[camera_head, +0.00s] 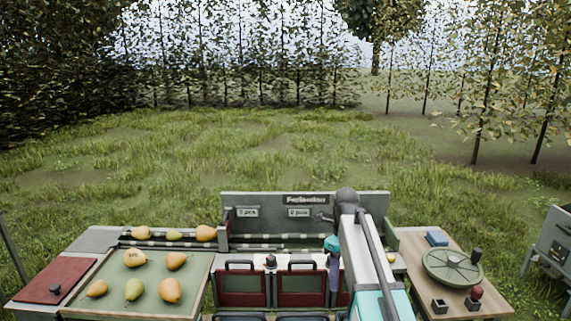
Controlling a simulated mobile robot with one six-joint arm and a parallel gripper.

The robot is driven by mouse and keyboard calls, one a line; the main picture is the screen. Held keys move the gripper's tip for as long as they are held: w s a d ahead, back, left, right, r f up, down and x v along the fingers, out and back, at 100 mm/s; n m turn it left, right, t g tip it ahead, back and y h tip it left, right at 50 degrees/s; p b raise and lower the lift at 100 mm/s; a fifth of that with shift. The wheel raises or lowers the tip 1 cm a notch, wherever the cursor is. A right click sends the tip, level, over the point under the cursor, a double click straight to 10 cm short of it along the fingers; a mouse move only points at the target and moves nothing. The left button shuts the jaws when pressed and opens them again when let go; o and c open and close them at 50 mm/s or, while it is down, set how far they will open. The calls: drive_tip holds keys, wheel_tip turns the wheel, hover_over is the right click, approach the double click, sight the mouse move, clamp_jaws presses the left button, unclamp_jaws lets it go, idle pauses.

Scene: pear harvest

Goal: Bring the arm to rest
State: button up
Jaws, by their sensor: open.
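My arm (372,250) rises from the bottom edge, right of centre, and bends over at a dark elbow. Its wrist, with a teal joint, hangs down just left of the upper link. My gripper (333,284) points down in front of the sorting station (406,206), near the dark red bins (242,284). It is open, small in the view, and I see no pear in it. The arm's upper link hides part of the station behind it.
Grass lies beyond.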

drive_tip(key=s+f+n+g, duration=0.1)
drive_tip(key=s+f, duration=0.5)
drive_tip(key=f, duration=0.4)
drive_tip(key=s+f+n+g, duration=0.1)
drive_tip(key=s+f+g, duration=0.1)
drive_tip(key=s+f, duration=0.6)
drive_tip(key=s+f+n+g, duration=0.1)
drive_tip(key=s+f, duration=0.3)
drive_tip(key=f, duration=0.8)
drive_tip(key=s+f+n, duration=0.9)
drive_tip(key=s+n, duration=0.2)
drive_tip(key=n, duration=0.1)
drive_tip(key=s+f+n, duration=0.9)
drive_tip(key=s+n, duration=0.3)
drive_tip(key=shift+b, duration=0.35)
